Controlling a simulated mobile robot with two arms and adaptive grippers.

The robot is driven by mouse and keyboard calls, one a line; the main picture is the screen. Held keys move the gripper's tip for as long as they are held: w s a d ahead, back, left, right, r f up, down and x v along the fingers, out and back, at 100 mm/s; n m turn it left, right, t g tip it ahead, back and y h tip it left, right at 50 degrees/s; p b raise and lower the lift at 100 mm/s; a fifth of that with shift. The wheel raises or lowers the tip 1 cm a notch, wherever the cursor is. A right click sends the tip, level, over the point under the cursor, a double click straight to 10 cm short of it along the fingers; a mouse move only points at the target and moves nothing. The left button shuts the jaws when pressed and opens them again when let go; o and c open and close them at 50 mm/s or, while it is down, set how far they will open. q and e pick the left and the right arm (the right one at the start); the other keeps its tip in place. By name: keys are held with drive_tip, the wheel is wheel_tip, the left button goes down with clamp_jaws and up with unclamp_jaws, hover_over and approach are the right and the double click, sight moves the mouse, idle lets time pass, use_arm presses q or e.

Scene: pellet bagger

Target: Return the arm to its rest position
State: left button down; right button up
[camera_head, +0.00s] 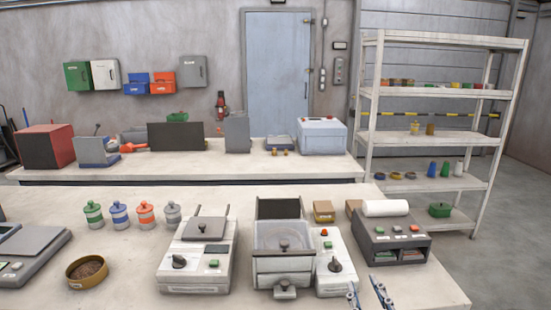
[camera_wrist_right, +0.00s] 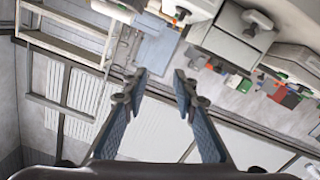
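My right gripper (camera_head: 368,295) shows only by its fingertips at the bottom edge of the head view, in front of the bench's front edge. In the right wrist view its two fingers (camera_wrist_right: 160,84) stand apart with nothing between them, so it is open and empty. That view is tilted and shows the room beyond the fingers. The rest of my right arm is hidden below the head view's frame. My left gripper and arm are not in view.
The near bench (camera_head: 120,278) carries a brown bowl of pellets (camera_head: 87,272), several striped jars, a grey machine (camera_head: 198,255), a bagger (camera_head: 284,250) and a dark device with a white roll (camera_head: 388,232). A shelf rack (camera_head: 440,140) stands right. Floor at right is clear.

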drive_tip(key=s+d+f+m+g+h, duration=0.1)
drive_tip(key=s+d+f+g, duration=0.1)
drive_tip(key=s+f+g, duration=0.45)
drive_tip(key=s+d+f+m+g, duration=0.1)
drive_tip(key=s+f, duration=0.3)
drive_tip(key=f, duration=0.6)
drive_tip(key=s+a+f+g+y, duration=0.1)
drive_tip(key=s+f+g, duration=0.75)
drive_tip(key=s, duration=0.75)
wheel_tip(320, 180, down, 27)
drive_tip(key=s, duration=0.2)
drive_tip(key=s+d+f, duration=0.3)
drive_tip(key=s+f, duration=1.3)
drive_tip(key=s, duration=0.1)
drive_tip(key=shift+f, duration=0.3)
